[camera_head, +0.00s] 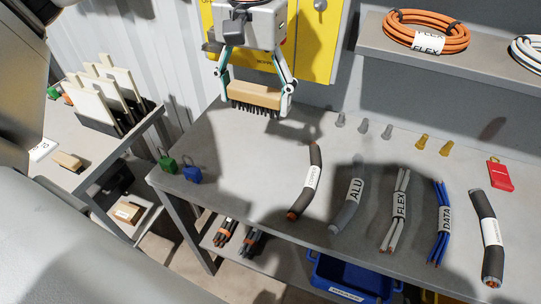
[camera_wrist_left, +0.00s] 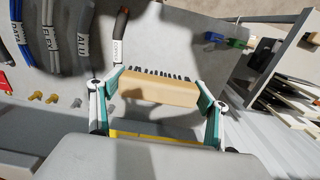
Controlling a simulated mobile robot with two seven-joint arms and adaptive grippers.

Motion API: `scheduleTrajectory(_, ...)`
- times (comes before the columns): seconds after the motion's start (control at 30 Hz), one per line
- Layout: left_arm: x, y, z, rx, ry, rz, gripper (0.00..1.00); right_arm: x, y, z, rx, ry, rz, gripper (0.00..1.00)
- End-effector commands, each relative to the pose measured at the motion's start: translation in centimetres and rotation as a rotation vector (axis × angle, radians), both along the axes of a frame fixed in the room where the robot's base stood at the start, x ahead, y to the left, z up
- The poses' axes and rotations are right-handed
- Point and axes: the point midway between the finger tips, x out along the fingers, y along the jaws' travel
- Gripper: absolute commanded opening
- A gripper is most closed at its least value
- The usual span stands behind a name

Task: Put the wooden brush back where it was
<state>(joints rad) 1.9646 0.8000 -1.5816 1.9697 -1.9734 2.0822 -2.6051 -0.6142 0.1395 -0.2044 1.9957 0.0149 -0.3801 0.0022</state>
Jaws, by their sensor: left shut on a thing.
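The wooden brush (camera_head: 262,94) has a tan wooden block with dark bristles pointing down. My left gripper (camera_head: 254,101) is shut on the two ends of the block, over the back left part of the grey workbench (camera_head: 235,145). In the left wrist view, the brush (camera_wrist_left: 160,90) lies level between both fingers of the left gripper (camera_wrist_left: 160,94), bristles facing away from the camera. I cannot tell whether the bristles touch the bench. My right gripper is not in view.
Labelled cable pieces, including ALU (camera_head: 347,200) and FLEX (camera_head: 395,215), lie across the bench. A green padlock (camera_head: 168,165) and blue padlock (camera_head: 192,174) sit at its left edge. A yellow panel (camera_head: 310,45) is behind the gripper. Bench space between padlocks and cables is clear.

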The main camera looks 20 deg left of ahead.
Motion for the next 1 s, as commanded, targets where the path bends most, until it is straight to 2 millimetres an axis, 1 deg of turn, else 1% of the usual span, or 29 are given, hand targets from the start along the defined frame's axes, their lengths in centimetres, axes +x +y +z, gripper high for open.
scheduleTrajectory(0.07, 0.0, 0.0, -0.2, 0.000, 0.000, 0.000, 0.55, -0.3, 0.0, -0.1, 0.000, 0.004, 0.000, 0.40)
scheduleTrajectory(0.17, 0.0, 0.0, -1.4, 0.000, 0.003, -0.001, 0.55, -1.0, 0.0, -0.8, -0.001, 0.019, 0.000, 0.40)
scheduleTrajectory(0.27, -0.1, 0.0, -3.7, 0.000, 0.007, -0.001, 0.55, -1.8, -0.1, -1.7, -0.004, 0.035, 0.002, 0.40)
scheduleTrajectory(0.3, -0.1, 0.0, -4.7, 0.000, 0.007, -0.001, 0.55, -2.0, -0.1, -2.0, -0.007, 0.041, 0.002, 0.40)
scheduleTrajectory(0.4, -0.1, 0.0, -7.2, 0.000, 0.007, 0.000, 0.55, -2.4, -0.1, -2.6, -0.011, 0.049, 0.004, 0.40)
scheduleTrajectory(0.6, -0.1, 0.0, -12.0, 0.000, 0.007, -0.001, 0.55, -1.9, -0.4, -2.8, -0.019, 0.040, 0.003, 0.40)
scheduleTrajectory(0.7, -0.1, 0.0, -13.9, 0.000, 0.004, 0.000, 0.55, -1.4, -0.6, -2.6, -0.024, 0.028, 0.001, 0.40)
scheduleTrajectory(0.8, 0.0, 0.0, -15.2, 0.000, 0.002, 0.001, 0.55, -0.8, -0.7, -2.2, -0.026, 0.016, 0.002, 0.40)
scheduleTrajectory(0.9, 0.0, 0.0, -15.7, -0.001, 0.000, 0.000, 0.55, -0.5, -0.7, -1.8, -0.025, 0.008, 0.002, 0.40)
scheduleTrajectory(1.0, 0.0, 0.0, -16.2, -0.001, 0.000, 0.000, 0.55, -0.5, -0.7, -1.9, -0.027, 0.009, 0.002, 0.40)
